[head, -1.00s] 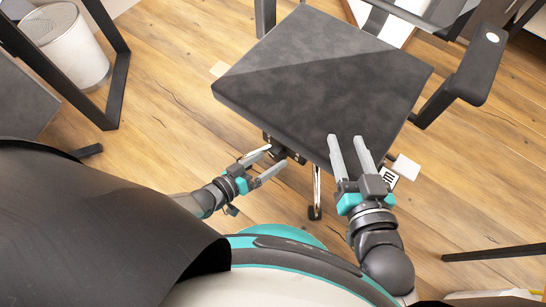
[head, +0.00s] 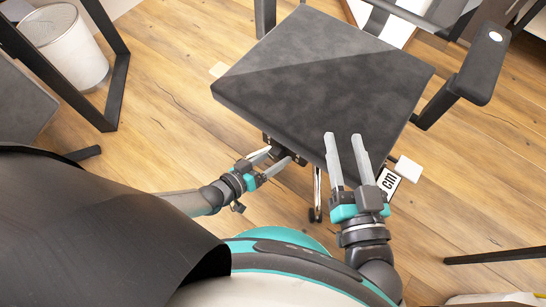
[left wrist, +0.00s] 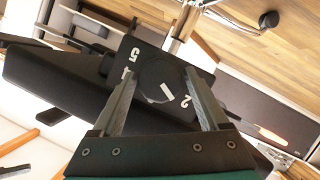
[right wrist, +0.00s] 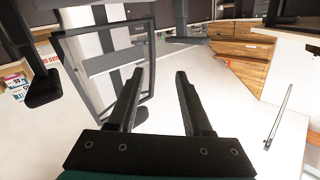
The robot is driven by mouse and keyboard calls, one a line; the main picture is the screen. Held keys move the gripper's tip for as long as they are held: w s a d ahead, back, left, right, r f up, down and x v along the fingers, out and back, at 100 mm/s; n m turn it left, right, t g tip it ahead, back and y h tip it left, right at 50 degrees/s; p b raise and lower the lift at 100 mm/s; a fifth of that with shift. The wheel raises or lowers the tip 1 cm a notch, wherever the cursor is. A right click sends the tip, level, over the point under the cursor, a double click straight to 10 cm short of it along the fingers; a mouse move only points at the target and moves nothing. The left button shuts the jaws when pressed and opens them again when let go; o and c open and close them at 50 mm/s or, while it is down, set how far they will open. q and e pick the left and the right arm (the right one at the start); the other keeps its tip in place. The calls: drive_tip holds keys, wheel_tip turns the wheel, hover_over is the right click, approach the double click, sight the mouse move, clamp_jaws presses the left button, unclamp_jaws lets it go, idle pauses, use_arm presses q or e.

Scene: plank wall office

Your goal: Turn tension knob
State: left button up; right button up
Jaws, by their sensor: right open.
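The tension knob (left wrist: 153,77) is a dark round knob with a white pointer line. It sits on a black housing (left wrist: 128,53) with white digits, under the chair seat (head: 325,85). In the left wrist view the pointer lies near the digit 2. My left gripper (head: 272,159) is under the seat's near edge. Its fingers (left wrist: 162,75) are on both sides of the knob and look to be against it. My right gripper (head: 344,137) is open and empty, in front of the seat's near right edge.
A black armrest (head: 483,62) stands to the right of the seat. A white bin (head: 66,45) and a black table leg (head: 103,75) are at the left. A small white block (head: 407,168) shows beside my right gripper.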

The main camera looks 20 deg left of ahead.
use_arm(q)
drive_tip(key=c, duration=1)
use_arm(e)
drive_tip(key=shift+w+f, duration=0.1)
